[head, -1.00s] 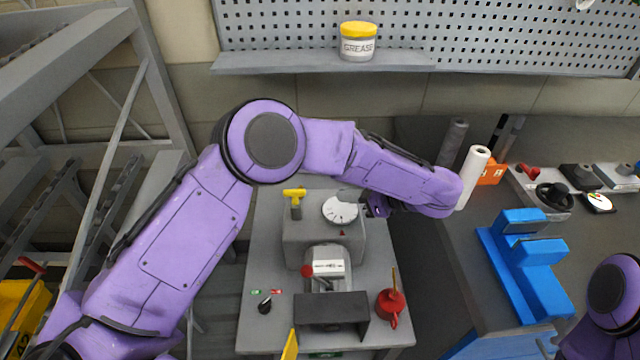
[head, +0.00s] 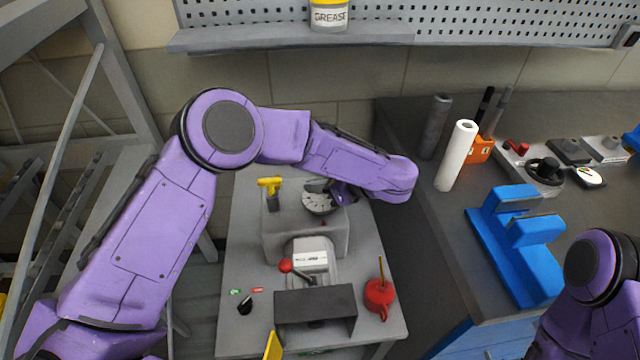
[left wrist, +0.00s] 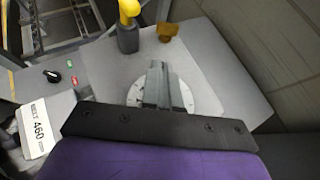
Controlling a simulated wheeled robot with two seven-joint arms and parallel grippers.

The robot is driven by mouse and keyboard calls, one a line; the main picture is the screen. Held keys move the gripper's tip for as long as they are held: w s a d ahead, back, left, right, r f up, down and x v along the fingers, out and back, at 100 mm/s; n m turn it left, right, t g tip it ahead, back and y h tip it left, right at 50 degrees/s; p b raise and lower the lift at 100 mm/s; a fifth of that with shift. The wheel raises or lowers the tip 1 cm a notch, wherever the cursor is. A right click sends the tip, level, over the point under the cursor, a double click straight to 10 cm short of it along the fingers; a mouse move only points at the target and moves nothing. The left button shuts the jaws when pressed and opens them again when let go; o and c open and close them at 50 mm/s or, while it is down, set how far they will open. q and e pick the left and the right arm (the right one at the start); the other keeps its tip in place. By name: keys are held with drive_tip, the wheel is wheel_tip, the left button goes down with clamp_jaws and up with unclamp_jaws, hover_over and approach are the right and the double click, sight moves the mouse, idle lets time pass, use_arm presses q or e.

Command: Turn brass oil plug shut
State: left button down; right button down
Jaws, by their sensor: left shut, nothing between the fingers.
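The brass oil plug (left wrist: 168,31), a small brown-gold knob, sits on top of the grey housing (left wrist: 205,55) in the left wrist view. I cannot make it out in the head view. My left gripper (left wrist: 158,68) is shut and empty, with its fingers over the pale round dial (left wrist: 188,98), apart in the picture from the plug. In the head view the left gripper (head: 316,187) shows small and dark above the dial (head: 320,203), partly hidden by my wrist. My right gripper is out of view.
A yellow-handled part (head: 269,186) stands on the housing and shows beside the plug in the left wrist view (left wrist: 128,25). A red-knobbed lever (head: 287,266), black switch (head: 245,306) and red oil can (head: 379,295) are nearer. The blue vise-like fixture (head: 520,245) stands right.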

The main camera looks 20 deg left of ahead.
use_arm(q)
drive_tip(key=x, duration=0.5)
drive_tip(key=shift+a, duration=0.45)
drive_tip(key=shift+w+a+p, duration=0.15)
drive_tip(key=shift+a+p, duration=0.3)
drive_tip(key=shift+a, duration=1.25)
